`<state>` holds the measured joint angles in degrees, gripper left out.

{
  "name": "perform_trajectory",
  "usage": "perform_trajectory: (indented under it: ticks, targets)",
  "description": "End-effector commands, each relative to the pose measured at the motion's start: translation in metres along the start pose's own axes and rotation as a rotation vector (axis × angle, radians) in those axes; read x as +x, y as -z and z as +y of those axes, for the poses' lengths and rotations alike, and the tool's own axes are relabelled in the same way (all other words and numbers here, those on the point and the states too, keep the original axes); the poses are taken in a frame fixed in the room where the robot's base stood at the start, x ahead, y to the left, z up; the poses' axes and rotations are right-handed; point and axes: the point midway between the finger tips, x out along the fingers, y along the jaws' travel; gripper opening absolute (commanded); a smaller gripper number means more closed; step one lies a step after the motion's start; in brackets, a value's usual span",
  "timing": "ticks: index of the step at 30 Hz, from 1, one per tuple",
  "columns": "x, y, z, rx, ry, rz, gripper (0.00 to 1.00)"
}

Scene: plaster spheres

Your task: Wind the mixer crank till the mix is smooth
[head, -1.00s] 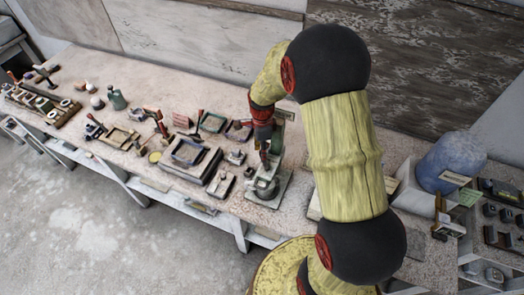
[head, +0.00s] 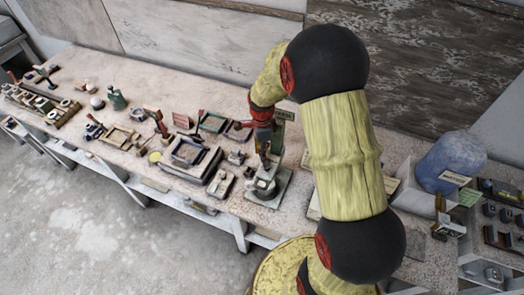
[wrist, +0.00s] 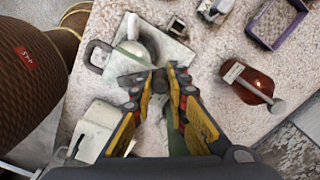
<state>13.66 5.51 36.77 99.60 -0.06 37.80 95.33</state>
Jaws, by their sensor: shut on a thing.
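The mixer stands on the workbench in front of my arm; its grey-green base (head: 278,190) and round bowl (head: 263,188) show below my gripper (head: 265,155). The mix inside the bowl cannot be made out.
A red-brown oval piece with a metal peg (wrist: 252,86) lies right of the gripper. A purple frame (wrist: 276,22) is beyond it. Trays (head: 190,158) and small tools crowd the bench to the left.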

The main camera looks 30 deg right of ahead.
Motion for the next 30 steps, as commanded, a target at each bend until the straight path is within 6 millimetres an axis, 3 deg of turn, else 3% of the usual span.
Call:
perform_trajectory:
  ticks: [14, 30]
  targets:
    - [-0.001, -0.004, 0.0, -0.063, 0.003, -0.001, 0.0]
    - [-0.001, -0.026, 0.009, -0.509, 0.005, -0.003, 0.0]
